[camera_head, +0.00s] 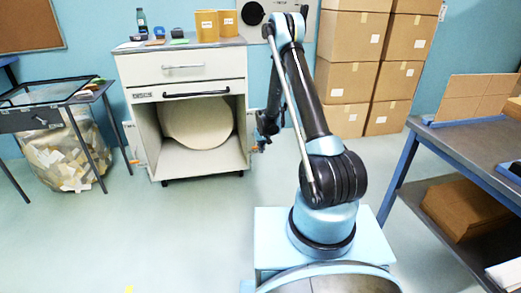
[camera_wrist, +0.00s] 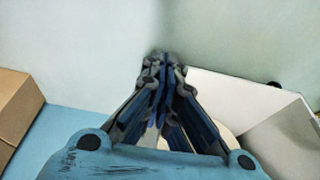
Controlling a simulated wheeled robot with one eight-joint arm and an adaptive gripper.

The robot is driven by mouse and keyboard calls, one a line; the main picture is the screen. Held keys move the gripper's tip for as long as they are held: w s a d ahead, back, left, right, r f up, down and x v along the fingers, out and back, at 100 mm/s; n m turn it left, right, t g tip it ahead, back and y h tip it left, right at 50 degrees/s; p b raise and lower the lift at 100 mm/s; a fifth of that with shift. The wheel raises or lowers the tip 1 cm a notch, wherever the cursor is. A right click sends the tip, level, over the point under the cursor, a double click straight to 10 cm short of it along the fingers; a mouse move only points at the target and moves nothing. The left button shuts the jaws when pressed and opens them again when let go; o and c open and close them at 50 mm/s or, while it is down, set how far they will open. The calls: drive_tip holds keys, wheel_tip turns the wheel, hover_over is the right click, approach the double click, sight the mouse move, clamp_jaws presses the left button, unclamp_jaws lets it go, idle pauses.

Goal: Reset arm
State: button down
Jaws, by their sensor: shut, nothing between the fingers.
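The kraft roll (camera_head: 197,122), a large pale round shape, lies inside the open lower compartment of the cabinet (camera_head: 184,71). In the wrist view the white cabinet (camera_wrist: 235,88) is at the right, and a pale curved surface shows partly behind the fingers. My gripper appears apart from the roll.
Cardboard boxes (camera_head: 345,82) are stacked at the back right. A metal bench (camera_head: 478,145) with a lower shelf stands at the right. A glass-topped table (camera_head: 45,95) and a clear bin of paper scraps (camera_head: 63,158) are at the left.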

drive_tip(key=s+d+r, duration=0.3)
drive_tip(key=s+r, duration=0.3)
drive_tip(key=r, duration=0.4)
drive_tip(key=s+d+r, duration=0.4)
drive_tip(key=s+r, duration=0.3)
drive_tip(key=r, duration=0.3)
drive_tip(key=s+d+r, duration=0.3)
drive_tip(key=s+r, duration=0.3)
drive_tip(key=r, duration=0.4)
drive_tip(key=s+d+r+m, duration=0.1)
drive_tip(key=s+d+r, duration=0.1)
drive_tip(key=s, duration=0.6)
drive_tip(key=s+d+r, duration=0.3)
drive_tip(key=s, duration=0.6)
drive_tip(key=s+d+f, duration=0.1)
drive_tip(key=s+f, duration=0.1)
drive_tip(key=s, duration=0.5)
drive_tip(key=s+f+m+g, duration=0.1)
drive_tip(key=s+f, duration=0.2)
drive_tip(key=s, duration=0.5)
drive_tip(key=shift+s+d+h, duration=0.2)
drive_tip(key=shift+d+h, duration=0.15)
drive_tip(key=shift+h, duration=0.05)
